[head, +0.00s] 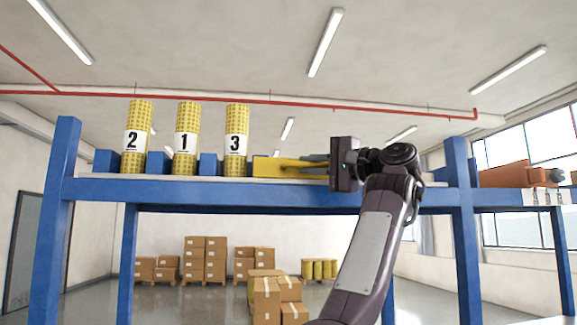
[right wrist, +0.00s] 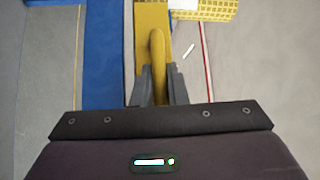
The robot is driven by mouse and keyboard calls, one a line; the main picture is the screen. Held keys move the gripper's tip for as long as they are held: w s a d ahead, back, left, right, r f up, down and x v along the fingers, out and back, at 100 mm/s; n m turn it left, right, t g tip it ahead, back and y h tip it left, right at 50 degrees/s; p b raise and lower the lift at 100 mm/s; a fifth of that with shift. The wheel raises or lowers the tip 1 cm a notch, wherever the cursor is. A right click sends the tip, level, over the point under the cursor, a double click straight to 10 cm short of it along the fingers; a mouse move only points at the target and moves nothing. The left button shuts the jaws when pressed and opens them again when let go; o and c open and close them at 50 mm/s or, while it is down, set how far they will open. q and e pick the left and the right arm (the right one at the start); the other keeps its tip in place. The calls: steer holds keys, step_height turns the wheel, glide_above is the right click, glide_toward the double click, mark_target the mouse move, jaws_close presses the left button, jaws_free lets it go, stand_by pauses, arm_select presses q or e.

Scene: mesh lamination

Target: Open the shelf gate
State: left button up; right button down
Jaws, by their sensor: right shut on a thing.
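The shelf gate is a yellow bar (head: 270,167) lying along the top of the blue shelf (head: 250,194), right of the yellow roll marked 3 (head: 236,140). My right gripper (head: 312,164) reaches in from the right at shelf height and is shut on the gate's handle. In the right wrist view the yellow curved handle (right wrist: 157,55) sits between the two dark fingers (right wrist: 154,88). Rolls marked 2 (head: 136,138) and 1 (head: 186,140) stand upright farther left. My left gripper does not show.
Blue blocks (head: 208,163) stand between the rolls. Cardboard boxes (head: 205,258) are stacked on the floor behind the shelf. An orange object (head: 505,175) lies on a second blue shelf at right. The space above the rolls is free.

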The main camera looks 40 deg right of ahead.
mark_target(326, 165)
steer(key=s+d, duration=0.1)
steer(key=d, duration=0.1)
steer(key=shift+s+d, duration=0.35)
steer(key=shift+d, duration=0.05)
steer(key=shift+s+d, duration=0.1)
steer(key=shift+d, duration=0.1)
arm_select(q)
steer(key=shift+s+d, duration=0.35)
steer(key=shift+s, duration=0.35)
arm_select(e)
steer(key=shift+a, duration=0.1)
steer(key=c, duration=1.5)
jaws_free()
steer(key=shift+o, duration=0.2)
